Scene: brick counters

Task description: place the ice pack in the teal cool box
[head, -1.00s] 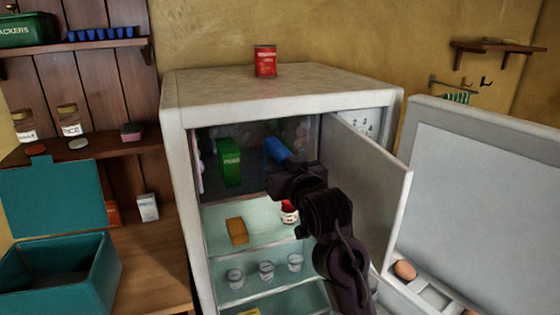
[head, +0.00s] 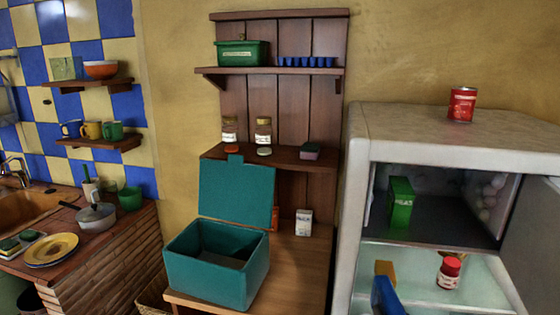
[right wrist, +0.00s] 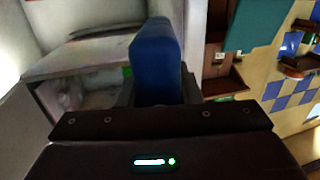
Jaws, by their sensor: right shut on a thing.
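The blue ice pack (head: 386,296) shows at the bottom edge of the head view, in front of the open fridge. In the right wrist view the ice pack (right wrist: 156,65) stands up between the fingers of my right gripper (right wrist: 157,92), which is shut on it. The gripper itself is mostly below the head view. The teal cool box (head: 205,277) stands on the wooden counter left of the fridge, with its lid (head: 236,192) raised at the back. Its inside looks empty from here. The ice pack is apart from the box, to its right. My left gripper is not in view.
The fridge (head: 357,190) stands open, with a green carton (head: 401,202) in its freezer compartment and a red-lidded jar (head: 449,272) below. A small white box (head: 304,222) stands right of the cool box lid. A wooden shelf (head: 285,157) with jars hangs above.

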